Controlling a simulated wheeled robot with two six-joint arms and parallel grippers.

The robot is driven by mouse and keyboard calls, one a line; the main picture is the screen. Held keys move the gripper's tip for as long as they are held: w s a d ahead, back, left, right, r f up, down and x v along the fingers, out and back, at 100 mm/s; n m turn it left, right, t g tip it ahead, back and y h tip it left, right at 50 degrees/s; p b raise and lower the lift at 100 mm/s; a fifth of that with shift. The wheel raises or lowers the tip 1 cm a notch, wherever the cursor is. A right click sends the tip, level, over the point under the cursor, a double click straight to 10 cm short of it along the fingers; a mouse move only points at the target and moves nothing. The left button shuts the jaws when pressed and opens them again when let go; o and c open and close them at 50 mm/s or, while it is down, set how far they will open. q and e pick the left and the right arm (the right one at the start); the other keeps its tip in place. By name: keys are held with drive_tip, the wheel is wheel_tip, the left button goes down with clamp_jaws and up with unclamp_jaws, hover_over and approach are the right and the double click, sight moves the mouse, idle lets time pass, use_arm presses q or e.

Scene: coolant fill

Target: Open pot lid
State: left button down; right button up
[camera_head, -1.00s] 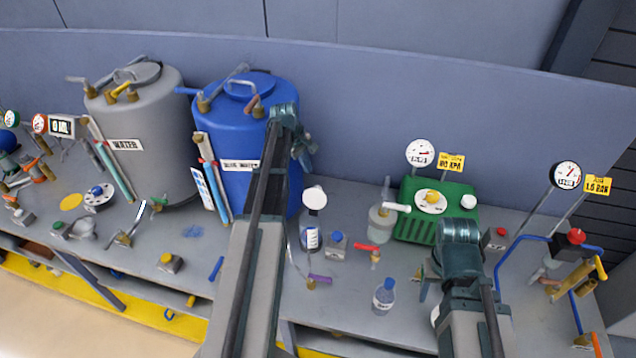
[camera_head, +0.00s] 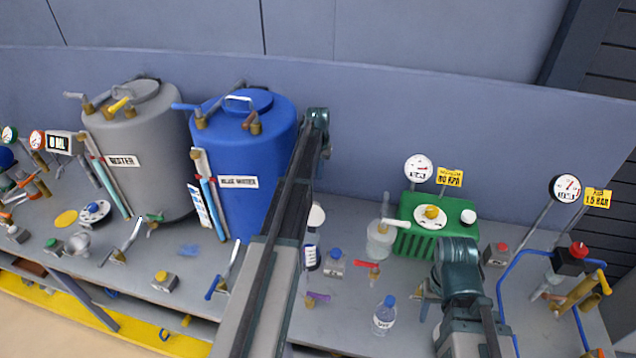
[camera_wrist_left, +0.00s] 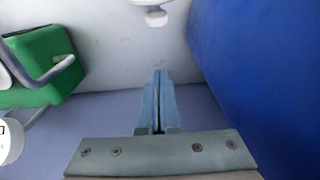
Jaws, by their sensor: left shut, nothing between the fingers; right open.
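A blue tank (camera_head: 240,150) stands at the back with a round blue lid (camera_head: 252,102) on top, seated with a looped handle. A grey tank (camera_head: 140,160) beside it has a grey lid (camera_head: 136,90), also seated. Which one is the pot I cannot tell. My left gripper (camera_head: 325,152) is just right of the blue tank, apart from its lid and partly hidden by its own arm. In the left wrist view its fingers (camera_wrist_left: 160,95) are shut and empty, with the blue tank wall (camera_wrist_left: 260,80) to their right. My right gripper (camera_head: 424,296) is open at the front right, partly hidden.
A green box (camera_head: 435,228) and a glass flask (camera_head: 380,240) stand right of my left arm. Valves and pipes crowd the right end, with a gauge (camera_head: 566,187). A small bottle (camera_head: 384,315) stands near the front edge. A wall closes the back.

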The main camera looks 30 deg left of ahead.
sight(315, 203)
use_arm(q)
wheel_tip(315, 203, down, 10)
drive_tip(key=b, duration=1)
drive_tip(key=s, duration=0.1)
drive_tip(key=s+r+p, duration=0.1)
drive_tip(key=s+p, duration=0.1)
drive_tip(key=shift+d+r, duration=0.25)
drive_tip(key=shift+d, duration=0.1)
drive_tip(key=s, duration=0.1)
drive_tip(key=r+t, duration=0.1)
drive_tip(key=s+t, duration=0.1)
drive_tip(key=shift+s+d+r+y, duration=0.15)
drive_tip(key=shift+s+d+y, duration=0.15)
drive_tip(key=shift+d, duration=0.05)
drive_tip(key=shift+s+d+r+t, duration=0.1)
drive_tip(key=shift+s+r+t, duration=0.35)
drive_tip(key=shift+t, duration=0.35)
drive_tip(key=shift+s+r+p, duration=0.15)
drive_tip(key=shift+p, duration=0.2)
